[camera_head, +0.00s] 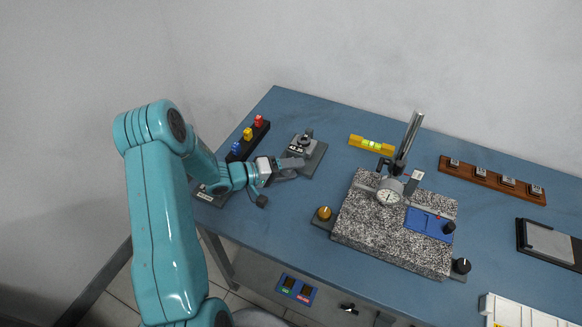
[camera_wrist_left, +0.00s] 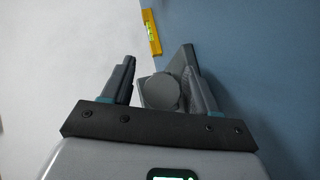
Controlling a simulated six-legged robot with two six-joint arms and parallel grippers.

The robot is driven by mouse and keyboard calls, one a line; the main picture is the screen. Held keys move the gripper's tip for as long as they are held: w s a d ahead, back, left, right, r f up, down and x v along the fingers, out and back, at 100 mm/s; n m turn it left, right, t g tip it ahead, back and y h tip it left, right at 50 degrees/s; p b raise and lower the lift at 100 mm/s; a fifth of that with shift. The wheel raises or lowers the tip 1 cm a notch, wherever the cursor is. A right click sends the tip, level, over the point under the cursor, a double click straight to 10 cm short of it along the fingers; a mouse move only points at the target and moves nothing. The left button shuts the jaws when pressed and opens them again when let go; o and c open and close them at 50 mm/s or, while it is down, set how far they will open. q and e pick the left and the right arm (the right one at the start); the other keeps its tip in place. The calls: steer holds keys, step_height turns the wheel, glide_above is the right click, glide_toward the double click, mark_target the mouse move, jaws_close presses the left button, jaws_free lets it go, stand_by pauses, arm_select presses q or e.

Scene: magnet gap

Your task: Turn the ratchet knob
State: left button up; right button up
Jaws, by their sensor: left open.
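A small grey instrument on a dark base plate (camera_head: 317,158) stands on the blue table, with a dark knob-like part (camera_head: 308,133) on top. My left gripper (camera_head: 294,168) is open just in front of it, at its lower left. In the left wrist view, a round grey knob (camera_wrist_left: 160,92) shows between the two fingers of my left gripper (camera_wrist_left: 159,66), with clear space towards the left finger and little towards the right. I cannot tell whether the fingers touch it or how deep it sits between them. My right gripper is not in view.
A rack with red, yellow and blue pieces (camera_head: 247,134) stands left of the instrument. A yellow spirit level (camera_head: 371,145) lies behind, also in the wrist view (camera_wrist_left: 151,32). A granite plate (camera_head: 385,236) with a dial gauge (camera_head: 389,196) and upright post stands to the right.

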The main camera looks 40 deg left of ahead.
arm_select(q)
steer(key=shift+w+f, duration=0.1)
steer(key=shift+w, duration=0.2)
steer(key=shift+s, duration=0.1)
steer(key=c, duration=1)
steer(key=shift+o, duration=0.2)
